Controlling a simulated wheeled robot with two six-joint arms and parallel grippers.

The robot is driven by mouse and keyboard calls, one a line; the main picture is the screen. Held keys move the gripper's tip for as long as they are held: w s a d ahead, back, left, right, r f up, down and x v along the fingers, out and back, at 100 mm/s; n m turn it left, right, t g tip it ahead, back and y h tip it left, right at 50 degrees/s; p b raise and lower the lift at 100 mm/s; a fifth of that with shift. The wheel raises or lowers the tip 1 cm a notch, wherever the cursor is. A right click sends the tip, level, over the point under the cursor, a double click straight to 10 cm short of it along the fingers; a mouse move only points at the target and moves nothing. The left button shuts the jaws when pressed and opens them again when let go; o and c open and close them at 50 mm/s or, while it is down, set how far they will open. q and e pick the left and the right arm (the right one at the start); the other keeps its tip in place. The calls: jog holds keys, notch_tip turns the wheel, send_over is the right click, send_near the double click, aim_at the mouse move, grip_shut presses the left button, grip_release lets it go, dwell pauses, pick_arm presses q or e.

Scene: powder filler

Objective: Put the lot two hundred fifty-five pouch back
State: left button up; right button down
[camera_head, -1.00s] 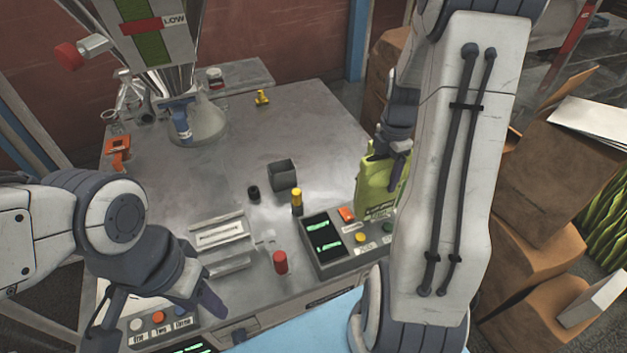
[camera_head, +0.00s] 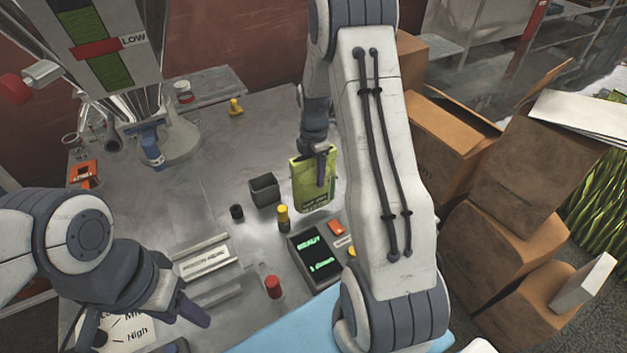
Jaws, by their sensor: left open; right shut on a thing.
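A green pouch (camera_head: 308,194) hangs upright over the metal table, with a dark label along its lower edge too small to read. My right gripper (camera_head: 322,172) is shut on the pouch near its upper part. The pouch is behind and above the scale (camera_head: 316,262), whose green display is lit. My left gripper (camera_head: 180,322) is open and empty at the lower left, low over the front of the table. My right arm hides part of the table's right side. I cannot tell the lot number.
Open cardboard boxes (camera_head: 450,120) stand at the right. On the table are a dark square cup (camera_head: 265,190), a yellow-capped bottle (camera_head: 283,218), a red-topped cylinder (camera_head: 273,288) and a metal holder (camera_head: 205,262). The filler (camera_head: 105,45) stands at the back left.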

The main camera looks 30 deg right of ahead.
jog(key=shift+f, duration=2.1)
jog(key=shift+f, duration=0.2)
grip_release()
jog(key=shift+r, duration=0.15)
